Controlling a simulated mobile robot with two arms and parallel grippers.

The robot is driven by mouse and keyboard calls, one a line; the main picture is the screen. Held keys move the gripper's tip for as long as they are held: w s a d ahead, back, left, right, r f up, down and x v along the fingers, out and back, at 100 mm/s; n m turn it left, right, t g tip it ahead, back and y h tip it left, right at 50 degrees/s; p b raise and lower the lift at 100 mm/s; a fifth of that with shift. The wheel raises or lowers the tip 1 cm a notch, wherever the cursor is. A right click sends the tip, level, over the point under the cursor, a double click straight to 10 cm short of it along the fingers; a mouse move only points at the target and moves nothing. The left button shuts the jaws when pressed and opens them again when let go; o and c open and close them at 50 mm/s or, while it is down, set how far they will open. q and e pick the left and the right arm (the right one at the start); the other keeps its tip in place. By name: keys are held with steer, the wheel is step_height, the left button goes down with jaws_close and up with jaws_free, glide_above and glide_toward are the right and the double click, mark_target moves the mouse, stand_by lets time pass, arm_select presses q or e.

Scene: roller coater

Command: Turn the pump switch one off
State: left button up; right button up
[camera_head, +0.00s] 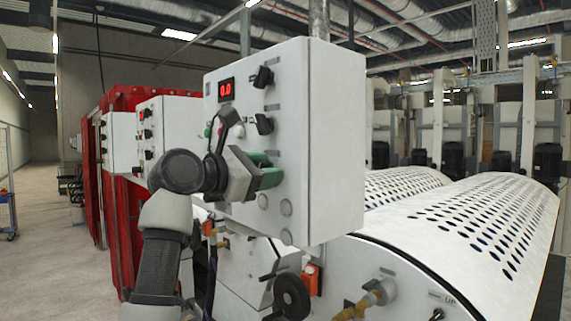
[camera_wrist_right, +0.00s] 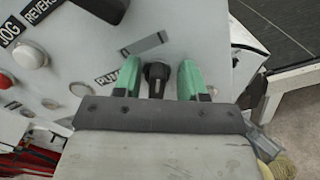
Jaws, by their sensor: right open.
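In the right wrist view, a black rotary switch (camera_wrist_right: 157,76) sits between the two open fingers (camera_wrist_right: 160,80), with a gap on both sides. A label partly hidden by the left finger appears to begin with "PUM". In the head view this switch is hidden behind my gripper. My left gripper is not in view.
Two other black knobs (camera_head: 263,77) are higher on the panel. White buttons and a red button (camera_wrist_right: 5,81) lie left of the gripper in the wrist view. Perforated white roller covers (camera_head: 480,225) are at right, and a black handwheel (camera_head: 291,296) is below the box.

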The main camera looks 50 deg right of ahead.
steer(key=shift+w+a, duration=0.1)
steer(key=shift+a, duration=0.15)
steer(key=shift+w+a, duration=0.1)
steer(key=shift+c, duration=1.5)
jaws_close()
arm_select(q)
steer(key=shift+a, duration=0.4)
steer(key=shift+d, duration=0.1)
